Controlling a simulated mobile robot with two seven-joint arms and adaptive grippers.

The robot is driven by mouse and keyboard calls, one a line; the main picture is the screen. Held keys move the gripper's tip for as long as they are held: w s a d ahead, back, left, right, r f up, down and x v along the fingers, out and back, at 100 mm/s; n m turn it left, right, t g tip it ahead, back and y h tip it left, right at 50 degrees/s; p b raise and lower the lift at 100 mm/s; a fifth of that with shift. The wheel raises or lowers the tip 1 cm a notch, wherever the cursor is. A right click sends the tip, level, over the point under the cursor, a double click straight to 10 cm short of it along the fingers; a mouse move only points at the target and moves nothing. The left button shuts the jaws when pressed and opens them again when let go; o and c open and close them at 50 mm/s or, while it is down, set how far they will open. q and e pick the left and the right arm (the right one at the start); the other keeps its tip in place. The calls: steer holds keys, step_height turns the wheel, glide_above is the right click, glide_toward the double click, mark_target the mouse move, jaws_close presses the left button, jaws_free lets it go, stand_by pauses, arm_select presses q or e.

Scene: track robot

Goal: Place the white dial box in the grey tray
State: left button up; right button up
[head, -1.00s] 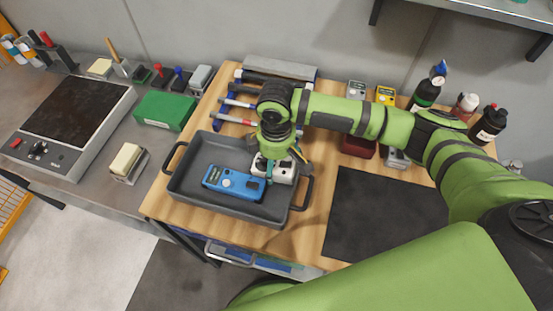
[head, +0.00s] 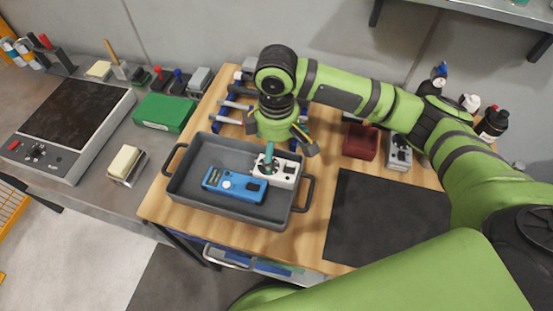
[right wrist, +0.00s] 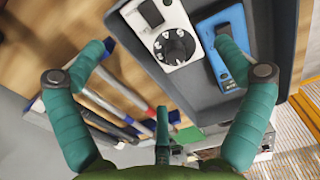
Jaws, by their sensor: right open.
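The white dial box (head: 287,174) lies in the right part of the grey tray (head: 190,200), close beside a blue meter (head: 228,185). In the right wrist view the white dial box (right wrist: 165,38) shows its round dial and dark window, with the tray (right wrist: 186,92) around it. My right gripper (head: 268,162) is above the tray's back right part. Its teal fingers (right wrist: 164,48) are spread wide with nothing between them, apart from the box. One finger partly covers the box in the head view. My left gripper is not in view.
A rack with several tools (head: 232,112) stands behind the tray. A dark red box (head: 361,141) and a grey device (head: 399,152) stand to the right, behind a black mat (head: 375,215) that is bare. A green box (head: 163,112) and bottles (head: 492,122) are farther off.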

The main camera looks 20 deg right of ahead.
mark_target(276, 164)
step_height(276, 164, up, 5)
steer(key=shift+f, duration=0.1)
